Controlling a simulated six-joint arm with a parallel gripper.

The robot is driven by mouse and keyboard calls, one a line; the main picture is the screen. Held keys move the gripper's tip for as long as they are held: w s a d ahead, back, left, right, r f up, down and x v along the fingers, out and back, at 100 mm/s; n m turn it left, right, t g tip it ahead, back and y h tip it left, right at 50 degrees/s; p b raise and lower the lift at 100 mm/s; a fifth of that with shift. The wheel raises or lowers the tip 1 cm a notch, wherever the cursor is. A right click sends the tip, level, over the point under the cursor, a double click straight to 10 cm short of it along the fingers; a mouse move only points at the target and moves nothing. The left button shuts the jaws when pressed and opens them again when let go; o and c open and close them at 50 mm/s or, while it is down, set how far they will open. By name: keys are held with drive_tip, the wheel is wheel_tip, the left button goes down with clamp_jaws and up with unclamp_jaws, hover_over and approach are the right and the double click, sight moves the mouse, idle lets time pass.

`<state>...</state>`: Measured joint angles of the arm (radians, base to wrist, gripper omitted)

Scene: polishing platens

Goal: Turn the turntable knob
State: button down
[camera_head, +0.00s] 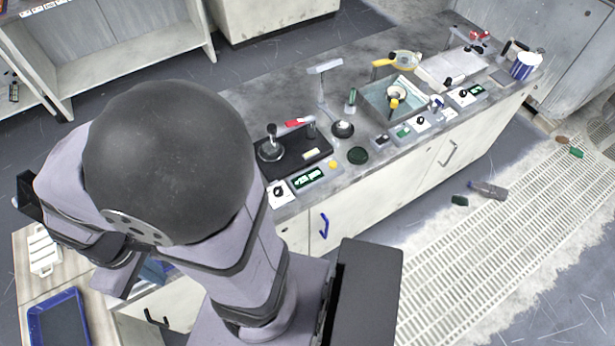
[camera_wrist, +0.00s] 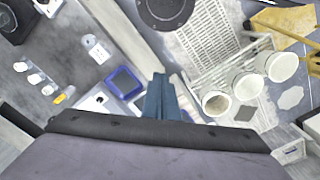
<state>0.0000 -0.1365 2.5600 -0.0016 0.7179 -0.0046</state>
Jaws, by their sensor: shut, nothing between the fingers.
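Several small control boxes with knobs stand along the front of the grey bench. One black knob (camera_head: 279,190) sits on a white box at the near end, beside a green-lit display box (camera_head: 307,178). Another dark knob (camera_head: 420,120) sits on a white box by the sink, and one more (camera_head: 463,92) stands further right. I cannot tell which is the turntable knob. My gripper (camera_wrist: 160,80) shows in the wrist view as two blue-grey fingers, shut and empty, with no knob at the tips. In the head view my arm is folded at the left, away from these knobs, and hides part of the bench.
A black platen unit (camera_head: 311,151) with an upright handle stands on the bench, near a sink (camera_head: 376,103). A blue tray (camera_head: 34,318) lies lower left and also shows in the wrist view (camera_wrist: 108,80). White cups (camera_wrist: 215,103) stand right there. Loose items lie on the floor grating.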

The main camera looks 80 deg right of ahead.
drive_tip(key=c, duration=1.6)
unclamp_jaws()
drive_tip(key=shift+d+f, duration=0.1)
drive_tip(key=shift+d, duration=0.1)
drive_tip(key=shift+o, duration=0.8)
drive_tip(key=d+f, duration=0.1)
drive_tip(key=d+m+b, duration=0.1)
drive_tip(key=s+d+f+m+b, duration=0.1)
drive_tip(key=d, duration=0.1)
drive_tip(key=shift+f, duration=0.3)
drive_tip(key=s+d+f+m+y+b, duration=0.1)
drive_tip(key=s+d+f+m+b, duration=0.4)
drive_tip(key=d+f, duration=0.4)
drive_tip(key=s+d+f+m+y+b, duration=0.1)
drive_tip(key=s+d+f+m+b, duration=0.45)
drive_tip(key=d, duration=0.55)
drive_tip(key=d+n, duration=0.2)
drive_tip(key=d, duration=0.2)
drive_tip(key=d+n+h+p, duration=0.1)
drive_tip(key=d+n, duration=0.1)
drive_tip(key=d, duration=0.3)
drive_tip(key=d+n, duration=0.2)
drive_tip(key=d, duration=0.2)
drive_tip(key=shift+s+d+f+n+h, duration=0.15)
drive_tip(key=shift+d+f+n+h, duration=0.15)
drive_tip(key=shift+f+h, duration=0.1)
drive_tip(key=shift+d+r+n, duration=0.2)
drive_tip(key=shift+d+n, duration=0.1)
drive_tip(key=shift+n, duration=0.45)
drive_tip(key=n, duration=0.4)
